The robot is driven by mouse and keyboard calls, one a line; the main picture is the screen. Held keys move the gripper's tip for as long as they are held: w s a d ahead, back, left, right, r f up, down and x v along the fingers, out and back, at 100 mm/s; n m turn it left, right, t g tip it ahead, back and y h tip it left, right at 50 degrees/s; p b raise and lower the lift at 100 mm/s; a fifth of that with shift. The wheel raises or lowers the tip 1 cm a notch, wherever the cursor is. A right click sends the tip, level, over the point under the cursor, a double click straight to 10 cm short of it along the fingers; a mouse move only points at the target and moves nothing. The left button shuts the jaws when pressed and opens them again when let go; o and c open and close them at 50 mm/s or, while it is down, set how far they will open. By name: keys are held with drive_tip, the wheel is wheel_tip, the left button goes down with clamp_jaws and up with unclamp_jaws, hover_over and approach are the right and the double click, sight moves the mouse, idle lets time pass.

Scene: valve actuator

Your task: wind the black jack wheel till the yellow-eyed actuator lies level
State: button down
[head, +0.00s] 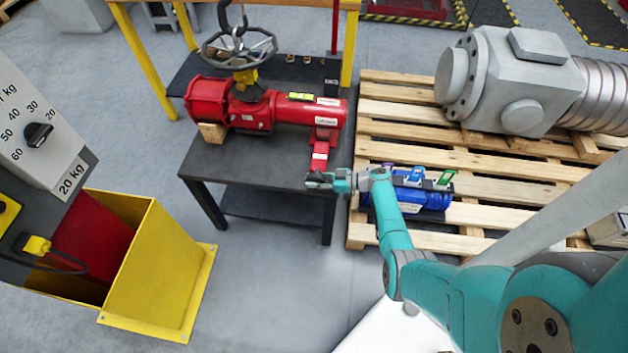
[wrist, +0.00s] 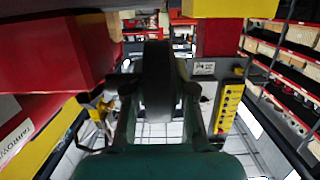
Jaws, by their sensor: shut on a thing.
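The red actuator (head: 268,112) lies on a dark table, with a yellow level vial (head: 300,96) on top of its right-hand cylinder. I cannot tell from here whether it is level. A red jack (head: 322,142) stands under the cylinder's right end. My gripper (head: 317,181) is at the jack's foot, by the table's front right corner. In the wrist view, my gripper (wrist: 158,100) is shut on the black jack wheel (wrist: 157,70), which stands edge-on between the fingers. In the head view the gripper mostly hides the wheel.
A wooden block (head: 212,132) sits under the actuator's left end. A grey handwheel (head: 238,48) is above it, with a dark hook over it. A pallet (head: 400,110) with a blue device (head: 425,193) is close right of my gripper. Open floor lies in front of the table.

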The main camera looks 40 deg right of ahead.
drive_tip(key=shift+w+r+t+y, duration=0.1)
drive_tip(key=shift+r+t+y, duration=0.05)
drive_tip(key=shift+t+y, duration=0.3)
idle(0.3)
drive_tip(key=c, duration=1)
unclamp_jaws()
drive_tip(key=shift+o, duration=0.2)
drive_tip(key=v, duration=1.2)
drive_tip(key=shift+a, duration=0.1)
